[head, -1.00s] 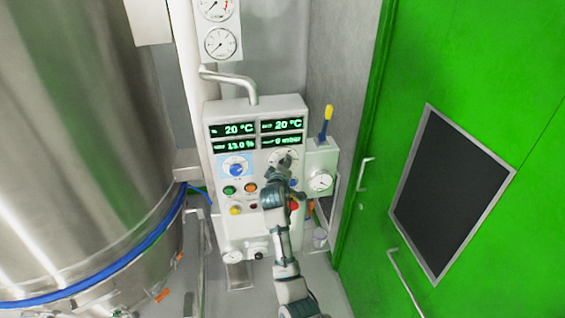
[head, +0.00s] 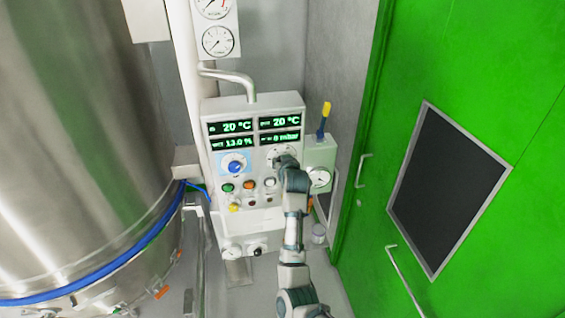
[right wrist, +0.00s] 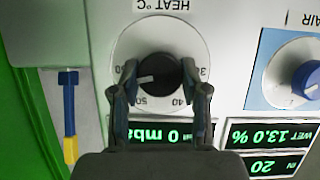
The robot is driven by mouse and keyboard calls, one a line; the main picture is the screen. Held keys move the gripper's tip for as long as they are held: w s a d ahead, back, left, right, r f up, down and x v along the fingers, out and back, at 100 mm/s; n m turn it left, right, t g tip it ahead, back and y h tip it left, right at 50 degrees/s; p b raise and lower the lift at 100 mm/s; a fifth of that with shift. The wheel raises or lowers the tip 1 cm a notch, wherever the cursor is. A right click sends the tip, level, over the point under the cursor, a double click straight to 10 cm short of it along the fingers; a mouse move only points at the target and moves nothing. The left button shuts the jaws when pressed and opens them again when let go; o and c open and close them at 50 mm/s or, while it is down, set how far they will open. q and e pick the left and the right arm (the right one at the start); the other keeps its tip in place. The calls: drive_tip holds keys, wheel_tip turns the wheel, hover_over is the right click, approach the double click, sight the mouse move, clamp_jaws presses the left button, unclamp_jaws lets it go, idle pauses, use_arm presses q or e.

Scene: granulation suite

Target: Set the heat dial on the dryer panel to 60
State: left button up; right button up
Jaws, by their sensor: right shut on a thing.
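The heat dial is a black knob (right wrist: 160,72) on a round white scale plate (right wrist: 160,32) marked HEAT °C, upside down in the right wrist view. My right gripper (right wrist: 160,80) has one finger on each side of the knob and is shut on it. The knob's white mark points left in that view, towards a number partly hidden by a finger, past the 50. In the head view my right gripper (head: 284,163) covers most of the dial on the dryer panel (head: 228,108). My left gripper is in neither view.
A blue air dial (head: 235,167) sits left of the heat dial, with coloured buttons below. Displays (head: 231,127) above read 20 °C. A blue-yellow handled tool (head: 323,120) stands right of the panel, near a green door (head: 450,60). A steel vessel (head: 80,130) fills the left.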

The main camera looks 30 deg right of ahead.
drive_tip(key=shift+f+m+y, duration=0.5)
drive_tip(key=shift+m+y, duration=0.1)
drive_tip(key=shift+m, duration=0.1)
drive_tip(key=o, duration=1.1)
drive_tip(key=shift+o, duration=0.2)
drive_tip(key=shift+w+r, duration=0.1)
drive_tip(key=shift+r, duration=0.05)
